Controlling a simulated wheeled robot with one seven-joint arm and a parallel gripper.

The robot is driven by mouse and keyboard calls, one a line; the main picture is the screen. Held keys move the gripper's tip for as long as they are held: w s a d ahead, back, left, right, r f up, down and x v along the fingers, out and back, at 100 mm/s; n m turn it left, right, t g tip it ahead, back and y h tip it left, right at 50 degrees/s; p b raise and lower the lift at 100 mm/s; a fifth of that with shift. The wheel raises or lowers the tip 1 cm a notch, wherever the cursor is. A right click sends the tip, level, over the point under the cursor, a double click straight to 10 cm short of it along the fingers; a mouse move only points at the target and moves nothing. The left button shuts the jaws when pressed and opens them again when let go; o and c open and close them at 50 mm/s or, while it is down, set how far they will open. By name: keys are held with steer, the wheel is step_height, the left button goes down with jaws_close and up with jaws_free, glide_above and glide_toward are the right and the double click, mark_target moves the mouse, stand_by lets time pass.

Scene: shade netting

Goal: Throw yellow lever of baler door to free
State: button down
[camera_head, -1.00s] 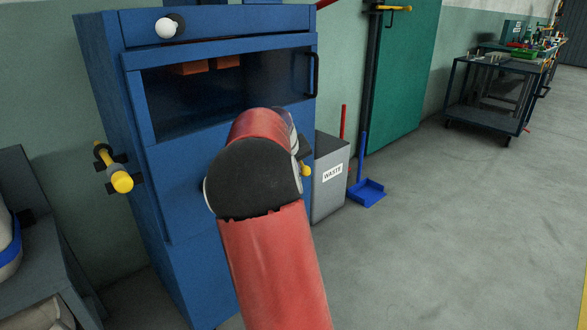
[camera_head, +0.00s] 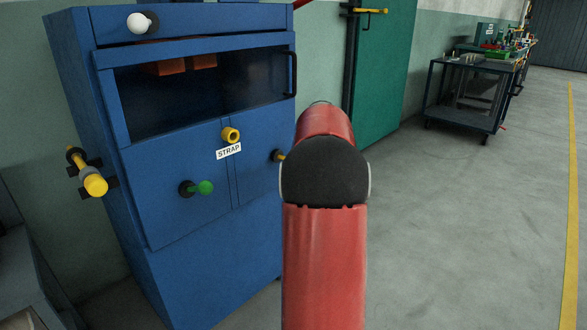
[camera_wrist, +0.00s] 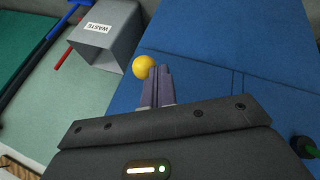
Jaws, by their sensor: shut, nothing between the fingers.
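A blue baler (camera_head: 215,255) stands at the left in the head view. A yellow-ended lever (camera_head: 280,156) with a dark round base sits on the right part of its front, partly behind my arm. In the wrist view, the lever's yellow ball end (camera_wrist: 143,66) shows just left of my fingertips. My gripper (camera_wrist: 158,72) is shut and empty, its tips very close to the ball. I cannot tell whether they touch. In the head view my gripper is hidden behind my red arm.
The front also bears a green knob (camera_head: 205,187) and a yellow knob above a STRAP label (camera_head: 229,151). A yellow-ended handle (camera_head: 94,184) sits on the left side. A grey WASTE bin (camera_wrist: 105,45) stands beside the baler. Open floor lies to the right.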

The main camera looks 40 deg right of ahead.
steer(key=shift+w+d+n+y+p, duration=0.2)
steer(key=shift+d+n+y, duration=0.2)
steer(key=shift+d+n, duration=0.5)
steer(key=shift+w+d+n+y+p, duration=0.2)
steer(key=shift+d+n+y, duration=0.25)
steer(key=shift+d, duration=0.85)
steer(key=shift+s+d, duration=0.1)
